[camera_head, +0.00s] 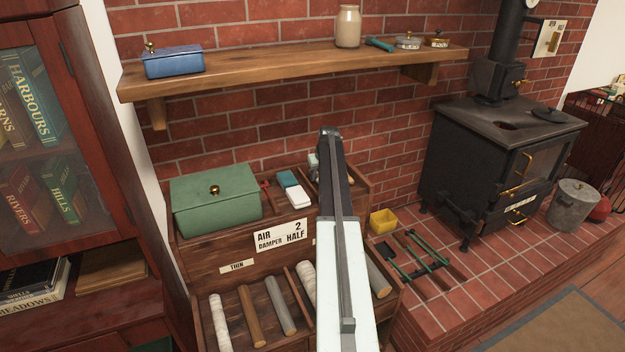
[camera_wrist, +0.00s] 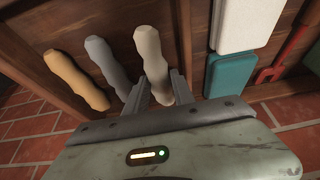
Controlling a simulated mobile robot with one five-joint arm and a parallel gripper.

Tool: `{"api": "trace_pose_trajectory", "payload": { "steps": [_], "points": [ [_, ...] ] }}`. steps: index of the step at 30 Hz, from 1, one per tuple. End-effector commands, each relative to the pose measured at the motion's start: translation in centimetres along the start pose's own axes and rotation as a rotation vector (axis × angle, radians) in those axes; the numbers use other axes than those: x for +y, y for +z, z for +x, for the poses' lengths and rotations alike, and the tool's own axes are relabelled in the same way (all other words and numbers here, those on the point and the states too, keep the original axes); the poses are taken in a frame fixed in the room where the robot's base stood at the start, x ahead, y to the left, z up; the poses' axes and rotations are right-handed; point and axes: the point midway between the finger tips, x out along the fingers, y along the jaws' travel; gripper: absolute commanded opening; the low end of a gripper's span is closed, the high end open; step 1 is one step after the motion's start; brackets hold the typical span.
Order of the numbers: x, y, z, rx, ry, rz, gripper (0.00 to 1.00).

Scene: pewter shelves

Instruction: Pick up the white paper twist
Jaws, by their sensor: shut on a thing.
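The white paper twist (camera_wrist: 150,50) is a pale, wavy stick in the wrist view. My gripper (camera_wrist: 160,82) has one finger on each side of its near end and is shut on it. The twist's far part lies along the wooden tray, beside a grey twist (camera_wrist: 107,62) and an orange-tan twist (camera_wrist: 72,75) to its left. In the head view my arm covers most of this spot. A small pale end, perhaps the twist, shows at the arm's left edge (camera_head: 312,161).
A teal box (camera_wrist: 229,75) and a white box (camera_wrist: 248,25) lie close right of the gripper, with a red tool (camera_wrist: 285,55) beyond. A green box (camera_head: 215,200) stands at the tray's left. A shelf (camera_head: 280,66) hangs above. Several rolls, including a tan one (camera_head: 250,320), lie below.

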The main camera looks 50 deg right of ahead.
Motion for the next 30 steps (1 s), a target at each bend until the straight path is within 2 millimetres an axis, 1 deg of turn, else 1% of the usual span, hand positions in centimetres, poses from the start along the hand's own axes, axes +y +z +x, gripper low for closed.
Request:
{"api": "trace_pose_trajectory", "payload": {
  "steps": [1,4,6,18,24,30],
  "points": [
    [0.0,-0.5,-1.3,0.0,0.0,0.0,0.0],
    [0.1,-1.2,-2.9,0.0,0.0,0.001,0.0],
    [0.9,0.7,-2.9,0.0,0.001,0.004,0.0],
    [5.6,8.2,-6.9,0.0,0.001,0.005,0.0],
    [7.4,10.7,-8.2,0.0,0.002,0.003,0.0],
    [8.0,11.6,-8.7,0.0,0.001,0.002,0.0]
  ]
}}
